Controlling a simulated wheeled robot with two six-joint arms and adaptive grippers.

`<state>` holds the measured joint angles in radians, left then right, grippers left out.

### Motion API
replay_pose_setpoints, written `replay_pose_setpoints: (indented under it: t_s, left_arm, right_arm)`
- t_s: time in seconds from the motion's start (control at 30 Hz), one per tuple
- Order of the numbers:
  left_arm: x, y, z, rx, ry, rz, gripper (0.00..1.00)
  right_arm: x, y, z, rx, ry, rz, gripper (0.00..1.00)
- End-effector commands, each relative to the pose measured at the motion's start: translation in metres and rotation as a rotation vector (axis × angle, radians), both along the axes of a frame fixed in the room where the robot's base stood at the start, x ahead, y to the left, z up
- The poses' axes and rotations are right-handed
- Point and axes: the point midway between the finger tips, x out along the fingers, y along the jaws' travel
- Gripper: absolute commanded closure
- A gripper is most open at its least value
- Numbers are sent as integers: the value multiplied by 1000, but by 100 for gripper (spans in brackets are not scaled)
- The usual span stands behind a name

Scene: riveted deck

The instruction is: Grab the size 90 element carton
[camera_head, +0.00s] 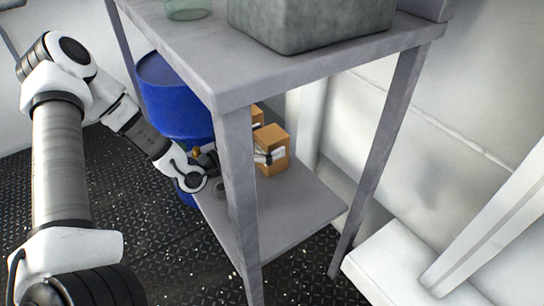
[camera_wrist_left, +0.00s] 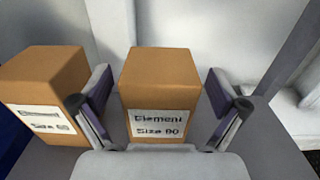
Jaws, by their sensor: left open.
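A brown carton (camera_wrist_left: 160,80) with a white label stands upright in the middle of the left wrist view. Its label reads "Element" and a size that looks like 90, though the first digit is blurred. My left gripper (camera_wrist_left: 160,100) is open, with one finger on each side of this carton and visible gaps beside it. In the head view the carton (camera_head: 272,146) stands on the lower shelf, with my left gripper (camera_head: 266,156) at it, partly hidden by a table leg. My right gripper is out of view.
A second brown "Element" carton (camera_wrist_left: 45,90) stands close on the left; its size is hard to read. The shelf (camera_head: 290,215) is under a grey table (camera_head: 200,60) whose legs and top crowd the arm. A blue barrel (camera_head: 172,95) stands behind.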

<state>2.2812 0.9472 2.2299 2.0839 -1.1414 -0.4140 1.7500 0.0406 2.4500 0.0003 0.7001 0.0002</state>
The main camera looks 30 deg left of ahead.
Motion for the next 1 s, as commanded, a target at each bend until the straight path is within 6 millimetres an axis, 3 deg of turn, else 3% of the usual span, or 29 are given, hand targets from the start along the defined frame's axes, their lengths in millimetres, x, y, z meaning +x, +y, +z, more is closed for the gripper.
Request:
replay_pose_setpoints:
  t_s: [0.13, 0.33, 0.73, 1.0]
  left_arm:
    - [0, 0, 1, -1, 0, 1, 2]
    - [0, 0, 1, -1, 0, 0, 73]
    - [0, 0, 6, 0, -1, 0, 74]
    - [0, 1, 43, -1, -2, 1, 74]
  right_arm:
    - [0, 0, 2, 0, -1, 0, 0]
    - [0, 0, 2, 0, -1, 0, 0]
    - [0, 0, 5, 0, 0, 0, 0]
    - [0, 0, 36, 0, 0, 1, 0]
